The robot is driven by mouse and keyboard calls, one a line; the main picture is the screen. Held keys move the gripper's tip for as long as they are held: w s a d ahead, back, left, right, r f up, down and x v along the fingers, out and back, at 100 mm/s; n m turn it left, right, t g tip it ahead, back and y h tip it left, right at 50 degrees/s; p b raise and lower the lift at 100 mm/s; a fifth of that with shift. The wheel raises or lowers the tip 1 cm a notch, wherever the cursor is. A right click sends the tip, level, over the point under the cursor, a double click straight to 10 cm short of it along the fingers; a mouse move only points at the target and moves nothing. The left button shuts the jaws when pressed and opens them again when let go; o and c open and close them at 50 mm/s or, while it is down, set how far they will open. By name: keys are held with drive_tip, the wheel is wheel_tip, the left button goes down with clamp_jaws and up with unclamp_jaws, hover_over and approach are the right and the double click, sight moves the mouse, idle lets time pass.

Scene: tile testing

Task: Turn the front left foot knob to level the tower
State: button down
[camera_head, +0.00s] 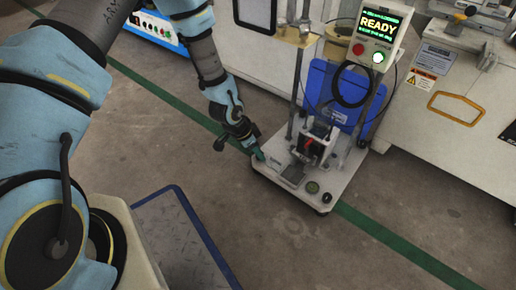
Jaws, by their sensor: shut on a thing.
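The tower (262,172) has a pale base plate on the floor, two upright metal columns (297,80) and a dark fixture with a red part on the plate. My gripper (259,154) reaches down from the upper left to the plate's left corner. Its teal fingertips are shut on the front left foot knob, which they mostly hide. A black knob (326,198) shows at the plate's front corner. A round greenish dial, perhaps a bubble level (313,187), sits beside it. Its reading is too small to tell.
A control box (378,38) with a READY display, a red button and a lit green button is above the tower. A blue panel (335,92) stands behind. Machine cabinets (445,95) line the back. A blue-edged mat (172,235) lies in front. Floor right of it is clear.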

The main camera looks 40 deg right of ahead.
idle(0.3)
drive_tip(key=c, duration=0.6)
unclamp_jaws()
drive_tip(key=shift+r, duration=0.15)
drive_tip(key=p+v, duration=0.5)
drive_tip(key=v, duration=0.5)
drive_tip(key=shift+s+a+r, duration=0.1)
drive_tip(key=shift+a+r, duration=0.1)
drive_tip(key=shift+a, duration=0.05)
